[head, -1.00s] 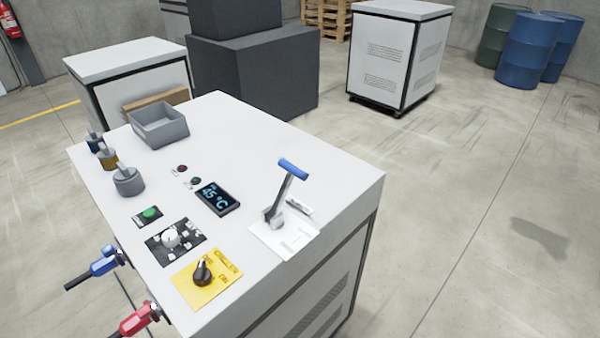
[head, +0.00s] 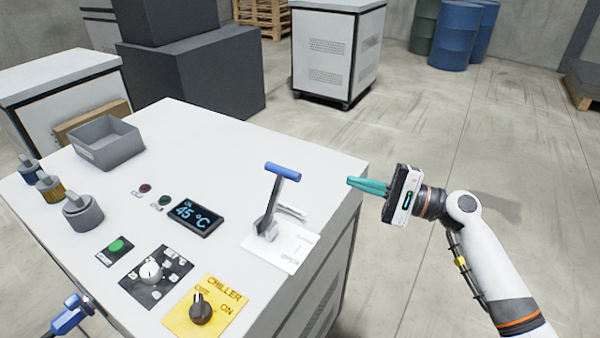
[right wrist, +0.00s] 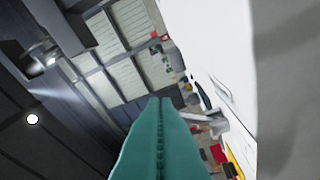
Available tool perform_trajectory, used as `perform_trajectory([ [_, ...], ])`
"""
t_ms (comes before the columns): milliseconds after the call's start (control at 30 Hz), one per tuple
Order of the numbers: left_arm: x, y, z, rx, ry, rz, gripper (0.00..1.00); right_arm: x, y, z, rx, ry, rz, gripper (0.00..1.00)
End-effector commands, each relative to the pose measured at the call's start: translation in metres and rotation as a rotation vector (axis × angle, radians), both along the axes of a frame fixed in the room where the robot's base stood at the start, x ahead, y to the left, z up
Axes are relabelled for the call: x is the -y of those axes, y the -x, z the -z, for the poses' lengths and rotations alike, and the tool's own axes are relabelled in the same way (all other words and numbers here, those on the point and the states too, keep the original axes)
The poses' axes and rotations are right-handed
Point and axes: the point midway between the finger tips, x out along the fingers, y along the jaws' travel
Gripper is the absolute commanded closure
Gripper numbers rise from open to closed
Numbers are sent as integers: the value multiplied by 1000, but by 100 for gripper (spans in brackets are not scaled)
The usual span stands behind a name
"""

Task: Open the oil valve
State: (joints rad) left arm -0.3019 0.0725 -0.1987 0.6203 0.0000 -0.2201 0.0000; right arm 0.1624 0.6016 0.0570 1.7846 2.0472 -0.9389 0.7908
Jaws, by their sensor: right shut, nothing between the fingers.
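A lever with a blue crossbar handle (head: 282,171) stands on a white label plate (head: 290,247) near the right edge of the white cabinet top (head: 240,150). The lever is raised and leans slightly right; the plate's lettering is too small to read surely. My right gripper (head: 350,182) is to the right of the lever, apart from it, by the cabinet's right corner. Its teal fingers are together and empty, pointing left towards the lever. The closed fingers (right wrist: 160,100) also fill the middle of the right wrist view. My left gripper is not in view.
A grey bin (head: 106,145) stands at the back left. Open floor lies right of the cabinet.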

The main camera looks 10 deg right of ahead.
Motion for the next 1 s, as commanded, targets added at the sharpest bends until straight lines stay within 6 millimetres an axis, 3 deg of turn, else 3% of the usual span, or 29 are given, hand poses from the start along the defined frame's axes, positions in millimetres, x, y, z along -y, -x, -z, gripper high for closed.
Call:
perform_trajectory([
  [267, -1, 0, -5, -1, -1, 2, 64, -11, -7, -2, 0, -1, 0, 100],
  [700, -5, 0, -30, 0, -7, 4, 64, -86, -55, -12, 1, 0, 1, 100],
  [1000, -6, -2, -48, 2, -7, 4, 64, -108, -30, -25, 0, 2, 2, 100],
])
